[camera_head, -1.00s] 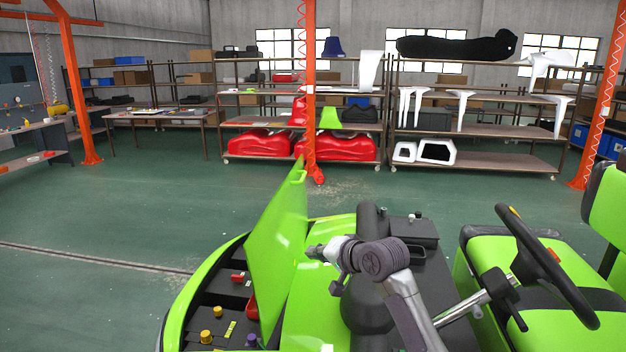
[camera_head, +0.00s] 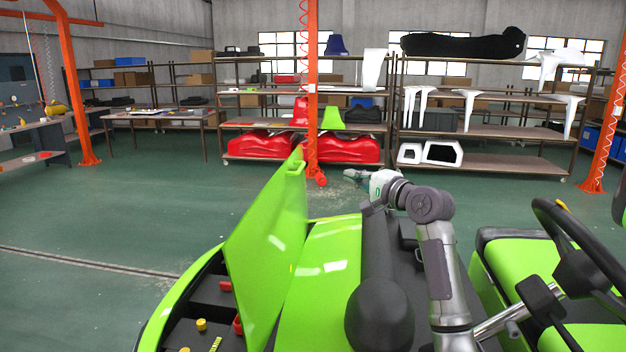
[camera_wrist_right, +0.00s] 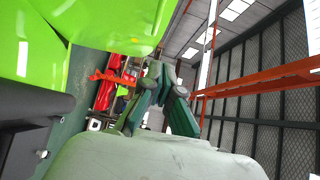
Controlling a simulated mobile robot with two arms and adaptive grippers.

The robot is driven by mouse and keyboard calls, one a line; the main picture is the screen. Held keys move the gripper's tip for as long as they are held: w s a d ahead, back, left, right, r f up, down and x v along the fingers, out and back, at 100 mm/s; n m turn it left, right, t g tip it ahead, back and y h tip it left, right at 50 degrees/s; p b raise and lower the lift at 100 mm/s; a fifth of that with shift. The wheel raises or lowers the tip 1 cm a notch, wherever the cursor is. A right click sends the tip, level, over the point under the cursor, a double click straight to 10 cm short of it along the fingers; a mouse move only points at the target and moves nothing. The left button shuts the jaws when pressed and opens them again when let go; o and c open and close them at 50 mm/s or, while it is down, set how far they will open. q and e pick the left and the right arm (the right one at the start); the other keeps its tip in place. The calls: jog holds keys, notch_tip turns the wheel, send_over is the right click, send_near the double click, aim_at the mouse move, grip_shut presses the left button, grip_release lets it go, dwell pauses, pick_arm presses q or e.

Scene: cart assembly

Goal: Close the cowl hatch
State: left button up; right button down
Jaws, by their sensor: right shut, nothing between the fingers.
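The cowl hatch (camera_head: 266,248) is a bright green panel standing raised and tilted on the green cart's front cowl (camera_head: 322,262). It is open, with the compartment (camera_head: 212,300) below its left side exposed. My right gripper (camera_head: 352,174) is shut and empty, beyond and to the right of the hatch's top edge in the head view, apparently apart from it. Its fingers (camera_wrist_right: 158,100) also show in the right wrist view, with green panels at the upper left; I cannot tell which of these is the hatch. My left gripper is not in view.
The compartment holds yellow caps (camera_head: 201,324) and red parts (camera_head: 226,286). The steering wheel (camera_head: 575,235) and green seat (camera_head: 510,262) are at the right. An orange post (camera_head: 312,100) and shelves (camera_head: 480,107) stand behind. The floor left of the cart is clear.

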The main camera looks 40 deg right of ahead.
pick_arm(q)
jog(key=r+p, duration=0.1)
jog(key=p, duration=0.1)
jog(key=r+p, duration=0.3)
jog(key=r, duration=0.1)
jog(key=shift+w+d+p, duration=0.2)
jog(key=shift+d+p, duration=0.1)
jog(key=shift+p, duration=0.1)
pick_arm(e)
jog(key=w+f, duration=0.1)
jog(key=w, duration=1.3)
jog(key=shift+a+f, duration=0.3)
jog(key=shift+f, duration=0.05)
jog(key=shift+d, duration=0.1)
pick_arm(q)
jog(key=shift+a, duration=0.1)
